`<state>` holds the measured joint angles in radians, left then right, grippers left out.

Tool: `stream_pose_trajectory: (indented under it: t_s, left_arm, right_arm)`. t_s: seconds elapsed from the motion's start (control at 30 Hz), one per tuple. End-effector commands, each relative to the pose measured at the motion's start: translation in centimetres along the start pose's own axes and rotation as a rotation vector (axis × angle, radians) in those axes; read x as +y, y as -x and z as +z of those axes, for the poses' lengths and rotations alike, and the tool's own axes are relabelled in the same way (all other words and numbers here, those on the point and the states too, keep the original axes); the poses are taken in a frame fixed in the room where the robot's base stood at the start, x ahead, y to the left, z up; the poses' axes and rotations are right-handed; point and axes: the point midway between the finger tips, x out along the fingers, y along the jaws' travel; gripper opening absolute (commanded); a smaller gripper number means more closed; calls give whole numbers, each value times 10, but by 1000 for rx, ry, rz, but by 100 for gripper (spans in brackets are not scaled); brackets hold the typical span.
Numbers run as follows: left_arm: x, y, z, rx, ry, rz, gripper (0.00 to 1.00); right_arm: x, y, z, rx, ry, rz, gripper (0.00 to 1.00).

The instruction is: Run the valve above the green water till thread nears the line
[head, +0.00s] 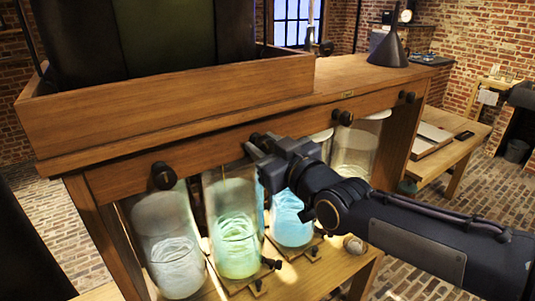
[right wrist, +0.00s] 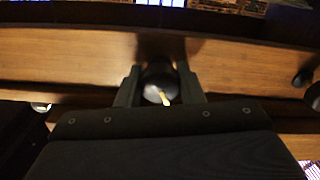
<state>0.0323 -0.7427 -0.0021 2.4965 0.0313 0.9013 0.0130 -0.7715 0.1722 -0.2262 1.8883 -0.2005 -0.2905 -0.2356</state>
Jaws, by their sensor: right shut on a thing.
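The jar of green water (head: 238,235) stands second from the left under the wooden beam. The valve knob above it (right wrist: 160,78) is dark and round with a pale pointer mark. My right gripper (head: 262,148) is shut on this knob, one finger on each side, as the right wrist view shows. In the head view the gripper hides much of the knob. Pale thread-like streaks show inside the green jar. I cannot make out the line clearly. My left gripper is not in view.
A jar of clear liquid (head: 170,245) stands to the left and a jar of blue liquid (head: 291,222) to the right, partly behind my arm. Other knobs (head: 163,176) sit along the beam (head: 120,178). A dark funnel (head: 389,50) stands on top.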

Motion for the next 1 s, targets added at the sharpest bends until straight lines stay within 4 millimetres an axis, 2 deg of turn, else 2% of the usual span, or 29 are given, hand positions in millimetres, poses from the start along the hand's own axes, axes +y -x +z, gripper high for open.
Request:
stream_pose_trajectory:
  t_s: [0.1,0.37,0.63,1.0]
  left_arm:
    - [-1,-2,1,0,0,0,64]
    - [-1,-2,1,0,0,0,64]
    - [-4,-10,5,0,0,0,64]
    - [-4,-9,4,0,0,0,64]
  right_arm:
    - [0,0,0,1,85,0,12]
    - [0,0,0,-1,101,0,12]
    - [0,0,0,1,345,-1,12]
    - [0,0,0,-1,353,-1,12]
